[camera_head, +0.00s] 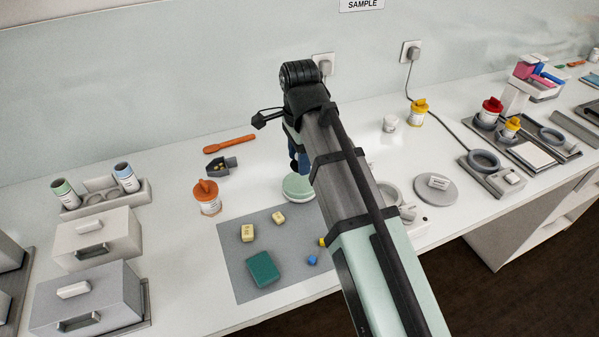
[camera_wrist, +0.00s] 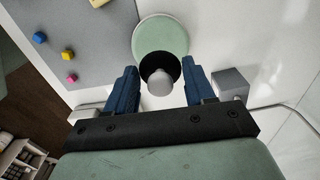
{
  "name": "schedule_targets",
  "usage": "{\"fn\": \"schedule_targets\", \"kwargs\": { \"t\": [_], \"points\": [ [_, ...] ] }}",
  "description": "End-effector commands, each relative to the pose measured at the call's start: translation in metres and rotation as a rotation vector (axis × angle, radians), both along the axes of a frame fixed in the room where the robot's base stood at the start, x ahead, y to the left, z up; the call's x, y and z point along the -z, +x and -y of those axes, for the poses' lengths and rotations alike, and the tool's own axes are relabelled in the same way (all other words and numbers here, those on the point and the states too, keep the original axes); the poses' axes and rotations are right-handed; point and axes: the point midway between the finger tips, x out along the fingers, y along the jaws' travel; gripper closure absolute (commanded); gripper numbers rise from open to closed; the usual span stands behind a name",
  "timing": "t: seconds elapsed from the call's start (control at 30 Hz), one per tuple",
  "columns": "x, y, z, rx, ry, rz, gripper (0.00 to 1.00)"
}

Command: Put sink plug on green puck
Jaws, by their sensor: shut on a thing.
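The green puck (camera_head: 298,187) is a pale green round disc on the white counter, beside the grey mat; it also shows in the wrist view (camera_wrist: 160,32). The sink plug (camera_wrist: 160,67) is a black disc with a grey knob. My gripper (camera_wrist: 161,76) has it between its blue fingers. In the wrist view the plug overlaps the puck's near edge; I cannot tell whether they touch. In the head view my gripper (camera_head: 298,163) hangs just above the puck, partly hidden by my arm, and the plug cannot be made out.
The grey mat (camera_head: 240,282) holds a teal block (camera_head: 262,269), yellow blocks and small cubes. An orange-lidded jar (camera_head: 206,197) stands left of the puck. A grey block (camera_wrist: 230,82) is close to the right finger. A grey disc (camera_head: 436,190) lies right of my arm.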

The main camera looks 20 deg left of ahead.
Motion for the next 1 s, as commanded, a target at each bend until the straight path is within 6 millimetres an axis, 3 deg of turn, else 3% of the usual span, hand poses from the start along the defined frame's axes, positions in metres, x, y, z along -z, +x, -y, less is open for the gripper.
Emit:
{"fn": "schedule_targets", "kwargs": {
  "t": [0.53,0.93,0.97,1.0],
  "points": [
    [0.049,0.0,0.0,-0.001,0.0,0.0,0.76],
    [0.054,0.0,0.0,-0.001,0.0,0.0,0.76],
    [0.053,0.0,0.0,-0.001,0.001,0.001,0.44],
    [0.053,0.0,0.0,-0.001,0.001,0.001,0.4]
  ]
}}
